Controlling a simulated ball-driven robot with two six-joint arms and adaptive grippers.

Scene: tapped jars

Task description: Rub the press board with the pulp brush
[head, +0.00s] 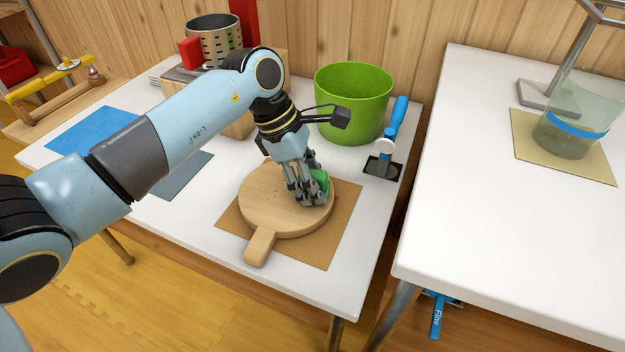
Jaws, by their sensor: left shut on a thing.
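The press board (262,205), a round pale wooden board with a short handle, lies flat on a brown mat on the left white table. My left gripper (308,196) is over the board's right part, pointing down. It is shut on a small green thing, which I take as the pulp brush (322,181); the fingers hide most of it. The green brush is low at the board's surface, but I cannot tell whether it touches. My right gripper is not in view.
A green bucket (352,100) stands behind the board. To its right, a blue-handled tool (394,122) stands upright on a black pad. A perforated metal pot (214,42) is at the back. A glass vessel (572,125) stands on the right table (490,210), beyond a gap.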

